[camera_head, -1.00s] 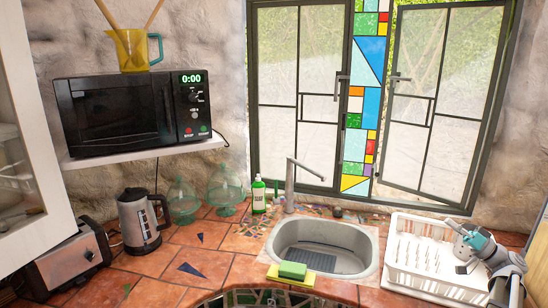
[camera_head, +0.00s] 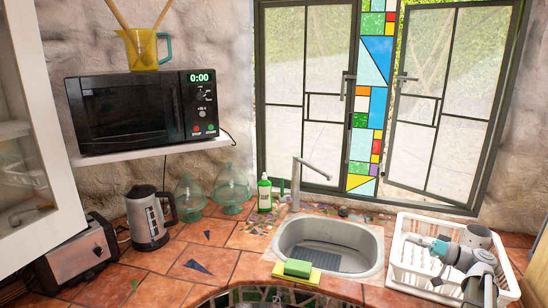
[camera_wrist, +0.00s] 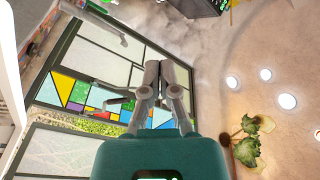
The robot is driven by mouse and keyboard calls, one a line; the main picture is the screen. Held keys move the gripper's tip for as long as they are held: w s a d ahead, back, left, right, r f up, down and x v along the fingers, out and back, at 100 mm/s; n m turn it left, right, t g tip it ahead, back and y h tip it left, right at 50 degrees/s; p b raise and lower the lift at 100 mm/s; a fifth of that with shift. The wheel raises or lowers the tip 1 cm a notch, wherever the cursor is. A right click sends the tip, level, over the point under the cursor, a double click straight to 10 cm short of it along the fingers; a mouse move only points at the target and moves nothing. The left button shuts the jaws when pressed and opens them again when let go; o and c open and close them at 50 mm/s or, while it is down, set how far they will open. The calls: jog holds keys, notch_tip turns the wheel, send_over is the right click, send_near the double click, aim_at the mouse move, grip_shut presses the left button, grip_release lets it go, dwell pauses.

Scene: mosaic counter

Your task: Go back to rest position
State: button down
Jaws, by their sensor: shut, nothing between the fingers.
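My gripper (camera_head: 412,238) is over the dish rack at the right of the head view, pointing left, with its teal body behind the fingers. In the wrist view my gripper (camera_wrist: 160,68) shows its fingers closed together with nothing between them. A pale grey cup (camera_head: 478,235) is in the back right of the white dish rack (camera_head: 414,281), partly hidden behind my arm. My gripper is apart from it, to its left.
The sink (camera_head: 328,233) with its tall tap (camera_head: 296,183) is left of the rack. A green sponge (camera_head: 297,268) lies on the front edge. A kettle (camera_head: 147,220), toaster (camera_head: 75,260) and microwave (camera_head: 135,112) are further left. Windows (camera_head: 310,100) stand behind.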

jog(key=s+a+f+m+g+h, duration=0.1)
jog(key=s+a+f+g+h, duration=0.2)
jog(key=a+f, duration=0.45)
jog(key=s+a+f+g+h, duration=0.1)
jog(key=a+f+g+h, duration=0.3)
jog(key=a, duration=0.7)
jog(key=s+a+f+g+h, duration=0.3)
jog(key=s+a+f+h, duration=0.2)
jog(key=s+f+h, duration=0.4)
jog(key=shift+s+a+m, duration=0.35)
jog(key=shift+s+m, duration=0.05)
jog(key=shift+s, duration=0.15)
